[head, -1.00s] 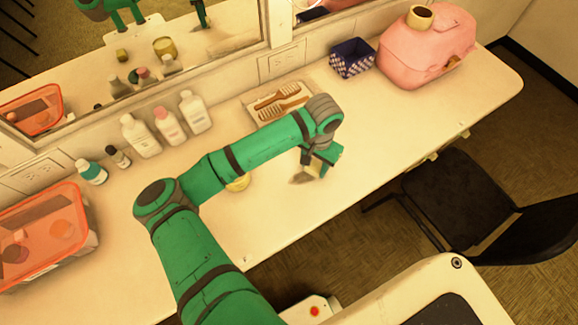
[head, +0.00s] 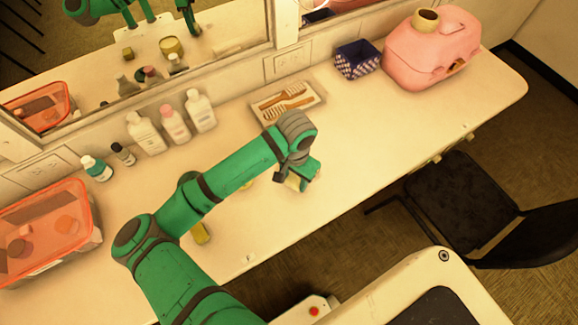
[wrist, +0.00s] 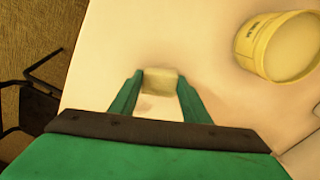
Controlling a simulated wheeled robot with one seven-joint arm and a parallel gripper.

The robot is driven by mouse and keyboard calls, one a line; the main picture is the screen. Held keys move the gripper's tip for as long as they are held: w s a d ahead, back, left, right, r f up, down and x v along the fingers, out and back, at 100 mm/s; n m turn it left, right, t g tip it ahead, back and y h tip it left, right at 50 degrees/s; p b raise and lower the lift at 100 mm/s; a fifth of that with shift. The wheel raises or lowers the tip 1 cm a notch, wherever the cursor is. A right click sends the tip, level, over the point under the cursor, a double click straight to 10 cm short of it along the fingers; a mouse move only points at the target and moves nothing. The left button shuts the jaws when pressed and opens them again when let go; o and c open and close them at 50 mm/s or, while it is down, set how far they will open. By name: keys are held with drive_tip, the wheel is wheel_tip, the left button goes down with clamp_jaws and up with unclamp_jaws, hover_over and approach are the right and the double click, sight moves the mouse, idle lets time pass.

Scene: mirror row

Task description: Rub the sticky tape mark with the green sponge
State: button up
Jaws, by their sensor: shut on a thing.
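My gripper (head: 300,181) is low over the counter, near its middle. In the wrist view its fingers (wrist: 160,88) are closed on a small pale olive block (wrist: 160,80). The block also shows at the fingertips in the head view, small and partly hidden. Its colour is washed out, so I cannot tell if it is the green sponge. A yellow-green block (head: 201,233) lies on the counter left of my gripper, beside my arm. I cannot make out the sticky tape mark. I cannot tell whether the held block touches the counter.
A yellow tub (wrist: 270,48) stands close by, mostly hidden behind my arm in the head view. Bottles (head: 172,125), a brush tray (head: 287,100) and a dark blue basket (head: 356,60) line the mirror side. An orange bin (head: 45,235) and pink case (head: 430,50) stand at the ends.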

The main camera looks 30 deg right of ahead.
drive_tip(key=shift+a+r, duration=0.1)
drive_tip(key=shift+a, duration=0.25)
drive_tip(key=shift+r, duration=4)
